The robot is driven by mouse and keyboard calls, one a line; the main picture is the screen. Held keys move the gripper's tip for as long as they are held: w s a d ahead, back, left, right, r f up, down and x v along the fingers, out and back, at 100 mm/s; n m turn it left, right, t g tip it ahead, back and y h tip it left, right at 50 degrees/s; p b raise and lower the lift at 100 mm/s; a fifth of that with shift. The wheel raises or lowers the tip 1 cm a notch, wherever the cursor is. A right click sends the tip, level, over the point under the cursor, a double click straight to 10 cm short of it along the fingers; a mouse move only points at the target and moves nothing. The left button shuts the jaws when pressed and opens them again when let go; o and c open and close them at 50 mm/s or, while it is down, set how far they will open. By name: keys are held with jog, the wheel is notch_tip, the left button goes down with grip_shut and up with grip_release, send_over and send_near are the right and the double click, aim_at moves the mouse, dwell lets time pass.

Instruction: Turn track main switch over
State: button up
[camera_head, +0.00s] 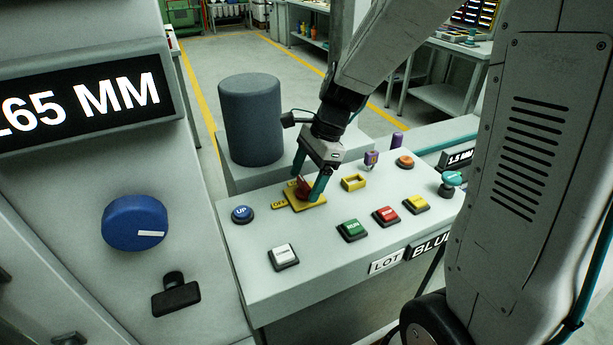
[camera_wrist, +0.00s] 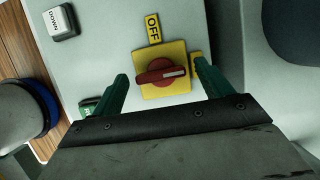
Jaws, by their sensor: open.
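The main switch is a red rotary knob (camera_wrist: 155,77) on a square yellow plate (camera_wrist: 176,49), on the sloped grey console. Its white mark points right in the wrist view, toward a second yellow label (camera_wrist: 196,66) mostly hidden by a finger. A yellow OFF label (camera_wrist: 153,28) lies above the plate there. In the head view the red knob (camera_head: 304,188) is partly hidden by my gripper (camera_head: 307,176). My gripper is open, with one green finger on each side of the knob and visible gaps between them in the wrist view.
Blue UP (camera_head: 242,214), white (camera_head: 283,257), green (camera_head: 352,230), red (camera_head: 386,216) and yellow (camera_head: 415,204) buttons surround the switch. A dark cylinder (camera_head: 252,120) stands behind. A blue dial (camera_head: 135,222) is on the left panel.

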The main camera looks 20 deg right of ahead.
jog(key=c, duration=1)
jog(key=n+g, duration=0.1)
jog(key=n, duration=0.3)
jog(key=shift+w+n+g, duration=0.15)
jog(key=shift+n+g, duration=0.25)
jog(key=n+g+h, duration=0.1)
jog(key=n, duration=0.3)
jog(key=shift+w+a+n, duration=0.1)
jog(key=shift+n, duration=0.2)
jog(key=n+h, duration=0.1)
jog(key=n, duration=0.1)
jog(key=n+g, duration=0.1)
jog(key=n, duration=0.1)
jog(key=shift+w+a+h, duration=0.1)
jog(key=shift+h, duration=0.3)
jog(key=shift+a+n+g+h, duration=0.1)
jog(key=shift+n+g+h, duration=0.45)
jog(key=shift+n, duration=1.65)
jog(key=shift+t+h, duration=0.25)
jog(key=o, duration=1)
